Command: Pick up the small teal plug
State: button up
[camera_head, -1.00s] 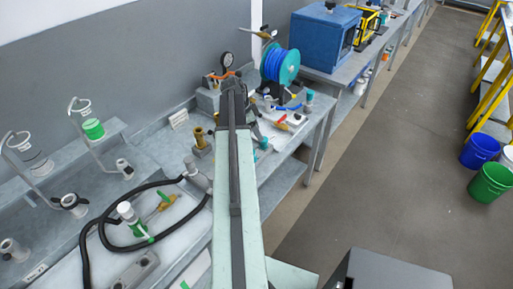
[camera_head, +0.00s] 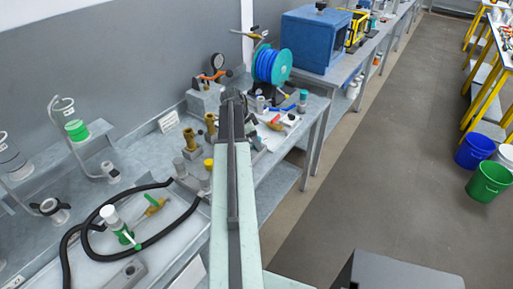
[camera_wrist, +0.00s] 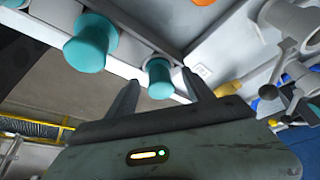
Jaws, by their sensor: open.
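In the wrist view, a small teal plug (camera_wrist: 159,80) with a pale collar shows between the fingertips of my gripper (camera_wrist: 160,77). My gripper is open, and no grip on the plug shows. Whether the plug lies between the fingers or beyond them I cannot tell.
In the head view, a blue hose reel (camera_head: 268,66) and a blue box (camera_head: 315,40) stand beyond my arm. Brass fittings (camera_head: 190,139) and a black hose (camera_head: 70,235) are on the left. A teal-topped item (camera_head: 303,97) stands right of my arm. The aisle floor (camera_head: 390,150) is clear.

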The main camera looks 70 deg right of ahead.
grip_shut()
jog(key=shift+r, duration=0.1)
